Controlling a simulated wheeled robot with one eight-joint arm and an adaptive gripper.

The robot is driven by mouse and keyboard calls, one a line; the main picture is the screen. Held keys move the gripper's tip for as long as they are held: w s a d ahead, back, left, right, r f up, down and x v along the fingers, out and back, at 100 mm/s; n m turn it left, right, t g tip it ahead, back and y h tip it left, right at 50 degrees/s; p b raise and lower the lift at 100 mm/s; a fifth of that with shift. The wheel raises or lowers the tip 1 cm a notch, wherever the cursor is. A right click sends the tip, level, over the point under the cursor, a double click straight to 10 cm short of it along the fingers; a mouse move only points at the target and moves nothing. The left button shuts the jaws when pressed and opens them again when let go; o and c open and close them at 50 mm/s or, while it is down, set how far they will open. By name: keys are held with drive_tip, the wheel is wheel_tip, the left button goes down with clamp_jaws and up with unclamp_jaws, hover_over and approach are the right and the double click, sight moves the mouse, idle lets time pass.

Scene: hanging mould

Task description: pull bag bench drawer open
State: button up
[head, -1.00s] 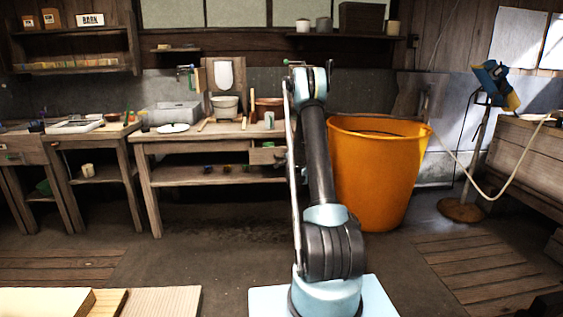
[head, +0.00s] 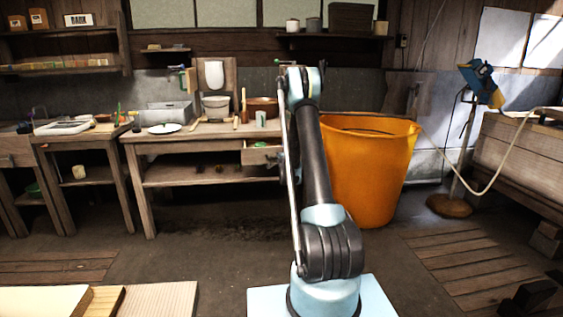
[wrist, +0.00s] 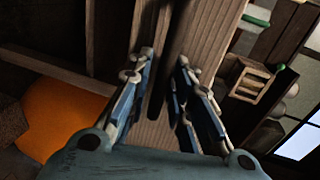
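The wooden bench (head: 150,138) stands ahead, left of my arm. Its small drawer (head: 261,156) at the right end sits a little out from the bench, with something green showing at its top. In the head view my arm hides the gripper. In the wrist view my gripper (wrist: 167,85) has its two blue-padded fingers apart, with a dark bar and pale wood between or behind them. I cannot tell whether the fingers touch that bar or whether it is part of the drawer.
A large orange bucket (head: 365,175) stands just right of my arm; its orange also fills the lower left of the wrist view (wrist: 65,115). A hose stand (head: 450,203) is further right. The floor (head: 230,260) before the bench is clear.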

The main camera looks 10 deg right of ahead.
drive_tip(key=v, duration=1.2)
drive_tip(key=s+a+r+n+g, duration=0.1)
drive_tip(key=s+r+n+g, duration=0.3)
drive_tip(key=s, duration=0.9)
drive_tip(key=s+a+r+n+g, duration=0.1)
drive_tip(key=s+r+n+g, duration=0.35)
drive_tip(key=s, duration=0.75)
drive_tip(key=s+f+n+g, duration=0.2)
drive_tip(key=s+n, duration=0.3)
drive_tip(key=s, duration=1.2)
drive_tip(key=s+f+n+g, duration=0.3)
drive_tip(key=s+n, duration=0.1)
drive_tip(key=s, duration=1.4)
drive_tip(key=shift+s+d+n, duration=0.3)
drive_tip(key=shift+n, duration=0.05)
